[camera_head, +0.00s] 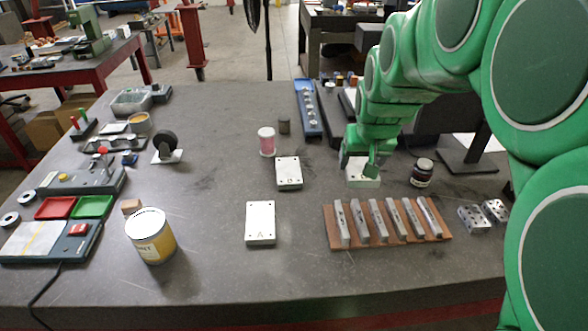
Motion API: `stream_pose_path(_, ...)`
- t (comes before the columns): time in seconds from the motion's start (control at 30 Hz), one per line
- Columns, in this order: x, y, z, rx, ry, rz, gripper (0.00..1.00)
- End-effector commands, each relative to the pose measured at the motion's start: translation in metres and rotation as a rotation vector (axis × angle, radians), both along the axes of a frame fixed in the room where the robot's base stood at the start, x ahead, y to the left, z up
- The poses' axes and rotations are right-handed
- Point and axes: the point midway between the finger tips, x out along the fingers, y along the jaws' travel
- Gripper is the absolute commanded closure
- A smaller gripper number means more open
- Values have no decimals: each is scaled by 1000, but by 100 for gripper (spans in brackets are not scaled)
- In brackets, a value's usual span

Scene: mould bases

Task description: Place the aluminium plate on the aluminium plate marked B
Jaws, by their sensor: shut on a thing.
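A pale aluminium plate (364,181) is at my gripper (358,168), right of the table's middle. My gripper is shut on this plate from above; the fingers hide part of it. I cannot tell whether the plate touches the tabletop. To its left, apart from it, a plate (289,171) with dark corner holes lies flat; its small letter looks like B but is hard to read. Nearer the front, another plate (260,221) marked A lies flat with a bare top.
A wooden rack (335,238) of metal bars stands in front of my gripper. A dark jar (422,174) is to the right. A pink-white jar (267,141) and small dark cylinder (284,127) stand behind the B-like plate. A yellow tin (151,238) is front left.

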Motion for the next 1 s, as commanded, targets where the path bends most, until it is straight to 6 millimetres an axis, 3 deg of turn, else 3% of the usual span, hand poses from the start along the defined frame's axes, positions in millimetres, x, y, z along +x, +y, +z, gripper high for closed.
stream_pose_path(0.3,10,72,11,-1,-4,45,78)
stream_pose_path(0.5,11,109,16,-2,-6,66,78)
stream_pose_path(0.77,11,132,19,1,-5,78,78)
stream_pose_path(1.0,30,137,8,1,-2,78,78)
